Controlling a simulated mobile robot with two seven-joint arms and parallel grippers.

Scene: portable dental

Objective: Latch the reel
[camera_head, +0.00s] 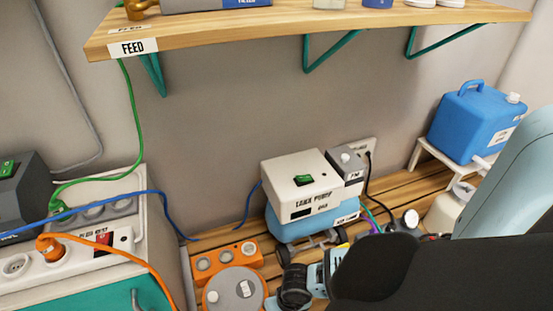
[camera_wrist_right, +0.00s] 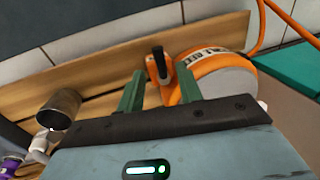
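The orange reel (camera_head: 232,291) sits low at the bottom of the head view, with a grey round face and a socket panel behind it. In the right wrist view the reel (camera_wrist_right: 226,76) shows its orange rim, a partly readable label and a grey face. A black-tipped lever (camera_wrist_right: 159,62) on an orange base stands beside the drum. My right gripper (camera_wrist_right: 160,69) is open, its two green fingers apart on either side of the lever in the picture. I cannot tell whether they touch it. My left gripper is not in view.
A white and blue pump unit (camera_head: 300,190) stands behind the reel. A blue jug (camera_head: 476,122) sits on a white stand at right. An orange cable (camera_head: 140,262) and white power strip (camera_head: 70,258) are at left. A metal cup (camera_wrist_right: 60,110) is left of my right gripper.

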